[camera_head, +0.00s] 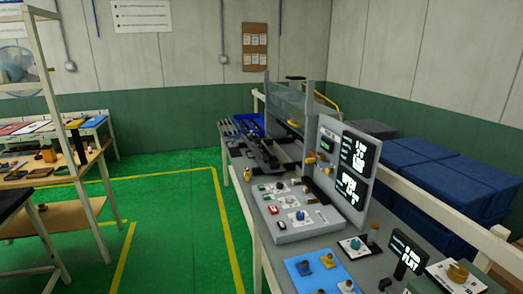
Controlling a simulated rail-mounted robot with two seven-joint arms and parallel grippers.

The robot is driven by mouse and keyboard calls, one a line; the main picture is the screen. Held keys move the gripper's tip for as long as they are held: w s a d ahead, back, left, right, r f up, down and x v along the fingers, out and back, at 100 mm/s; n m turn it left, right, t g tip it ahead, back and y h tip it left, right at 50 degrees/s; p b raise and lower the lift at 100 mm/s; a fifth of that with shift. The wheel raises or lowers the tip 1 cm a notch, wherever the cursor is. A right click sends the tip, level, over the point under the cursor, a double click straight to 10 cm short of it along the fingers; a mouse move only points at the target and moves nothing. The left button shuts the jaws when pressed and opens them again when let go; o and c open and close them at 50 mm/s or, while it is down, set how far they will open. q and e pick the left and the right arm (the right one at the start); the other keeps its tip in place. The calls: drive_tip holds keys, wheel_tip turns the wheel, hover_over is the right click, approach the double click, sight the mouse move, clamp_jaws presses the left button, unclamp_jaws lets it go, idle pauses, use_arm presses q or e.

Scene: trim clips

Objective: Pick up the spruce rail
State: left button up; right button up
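I cannot pick out the spruce rail for certain. Several long dark bars (262,153) lie side by side on the far part of the grey workbench (257,230); their colours are too dark and small to tell apart. A blue tray (247,124) is beside them at the back. Neither of my grippers is in view, so I cannot see whether they hold anything.
A grey control panel (300,228) and an upright display board (345,165) occupy the middle of the workbench. A blue mat (318,278) with knobs is at its near end. Wooden shelving (75,130) stands at left. Green floor between is clear. Blue boxes (440,175) stand at right.

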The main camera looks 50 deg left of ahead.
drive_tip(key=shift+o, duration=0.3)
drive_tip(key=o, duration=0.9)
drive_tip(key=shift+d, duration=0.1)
